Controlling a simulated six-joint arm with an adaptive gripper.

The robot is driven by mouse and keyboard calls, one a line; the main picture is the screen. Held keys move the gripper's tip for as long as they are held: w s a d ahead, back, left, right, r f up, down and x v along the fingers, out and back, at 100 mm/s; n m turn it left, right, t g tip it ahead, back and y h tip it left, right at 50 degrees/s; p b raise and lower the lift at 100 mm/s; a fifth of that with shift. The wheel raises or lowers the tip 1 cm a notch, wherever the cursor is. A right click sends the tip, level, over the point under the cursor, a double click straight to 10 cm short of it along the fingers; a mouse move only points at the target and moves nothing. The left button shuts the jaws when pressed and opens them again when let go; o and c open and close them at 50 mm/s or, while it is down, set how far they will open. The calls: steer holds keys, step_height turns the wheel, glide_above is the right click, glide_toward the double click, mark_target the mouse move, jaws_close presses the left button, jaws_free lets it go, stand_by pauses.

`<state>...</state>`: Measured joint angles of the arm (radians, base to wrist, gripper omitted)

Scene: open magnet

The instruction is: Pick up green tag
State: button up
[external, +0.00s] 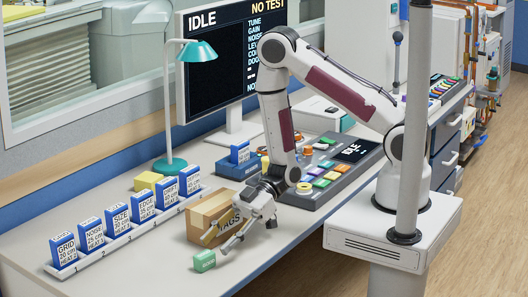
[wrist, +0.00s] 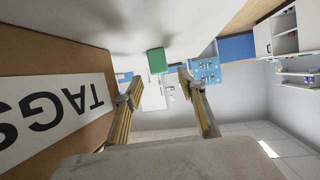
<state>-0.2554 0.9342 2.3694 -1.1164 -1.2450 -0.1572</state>
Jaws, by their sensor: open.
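The green tag (external: 204,261) is a small green block with lettering on its front, lying on the white bench near its front edge. In the wrist view the green tag (wrist: 156,60) shows beyond my fingertips, roughly between them. My gripper (external: 234,247) is low over the bench, to the right of the tag, with its fingers pointing left toward it. In the wrist view my gripper (wrist: 160,85) is open and empty, with a clear gap between the two fingers. The tag and fingers appear apart.
A cardboard box labelled TAGS (external: 212,215) stands right beside my gripper and fills the left of the wrist view (wrist: 50,105). A rail of blue cards (external: 120,240) lies behind to the left. A button panel (external: 325,175) and teal lamp (external: 170,165) stand further back.

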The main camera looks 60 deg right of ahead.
mark_target(208, 252)
steer(key=shift+x, duration=2.8)
jaws_close()
